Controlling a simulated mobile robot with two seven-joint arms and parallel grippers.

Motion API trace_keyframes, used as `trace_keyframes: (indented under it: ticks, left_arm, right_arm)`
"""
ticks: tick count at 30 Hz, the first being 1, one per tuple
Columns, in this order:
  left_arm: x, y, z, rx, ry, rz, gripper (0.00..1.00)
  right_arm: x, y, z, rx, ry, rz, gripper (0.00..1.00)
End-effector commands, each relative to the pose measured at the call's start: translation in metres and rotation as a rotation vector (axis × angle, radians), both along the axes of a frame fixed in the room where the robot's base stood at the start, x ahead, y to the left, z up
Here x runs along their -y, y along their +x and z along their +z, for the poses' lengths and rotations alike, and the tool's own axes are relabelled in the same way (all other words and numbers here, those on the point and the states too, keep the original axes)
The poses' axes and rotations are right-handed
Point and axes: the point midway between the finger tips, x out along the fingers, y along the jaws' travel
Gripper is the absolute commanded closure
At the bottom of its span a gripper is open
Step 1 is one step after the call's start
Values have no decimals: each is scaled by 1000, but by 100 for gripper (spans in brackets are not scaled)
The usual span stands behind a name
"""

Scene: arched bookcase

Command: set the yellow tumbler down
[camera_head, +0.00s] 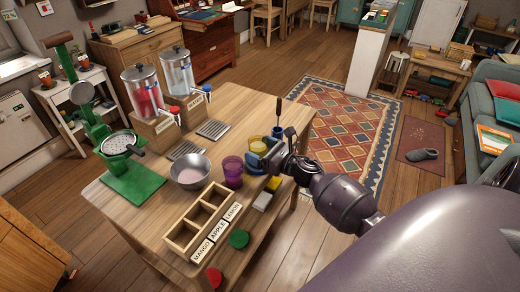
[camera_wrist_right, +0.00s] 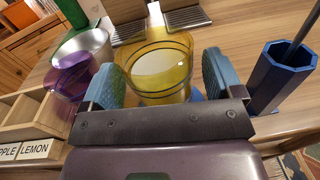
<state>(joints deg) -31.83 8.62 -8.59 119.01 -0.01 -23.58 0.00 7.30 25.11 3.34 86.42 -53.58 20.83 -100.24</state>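The yellow tumbler (camera_head: 258,145) is clear yellow glass near the right edge of the wooden table. It stands between the fingers of my right gripper (camera_head: 265,157). In the right wrist view the tumbler (camera_wrist_right: 160,68) looks upright, with the two blue-padded fingers (camera_wrist_right: 164,85) on either side. A gap shows between the tumbler and the right-hand finger, so the gripper looks open around it. Something blue shows low behind the tumbler; its shape is mostly hidden. The tumbler's base is hidden, so I cannot tell whether it touches the surface. My left gripper is not in view.
A purple tumbler (camera_head: 233,172) and a metal bowl (camera_head: 190,172) stand to the left. A blue holder with a rod (camera_wrist_right: 285,75) is close on the right. A labelled wooden tray (camera_head: 203,222), sponges (camera_head: 263,200) and two drink dispensers (camera_head: 143,92) share the table (camera_head: 130,215).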

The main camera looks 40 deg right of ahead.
Motion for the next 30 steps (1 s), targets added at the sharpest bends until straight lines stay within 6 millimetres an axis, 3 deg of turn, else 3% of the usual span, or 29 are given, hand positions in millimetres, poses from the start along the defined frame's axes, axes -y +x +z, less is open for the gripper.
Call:
trace_keyframes:
  ticks: [12,30]
  left_arm:
    - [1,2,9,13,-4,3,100]
    - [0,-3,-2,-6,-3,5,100]
  right_arm:
    - [0,0,8,3,0,0,13]
    - [32,-99,3,-2,0,-1,13]
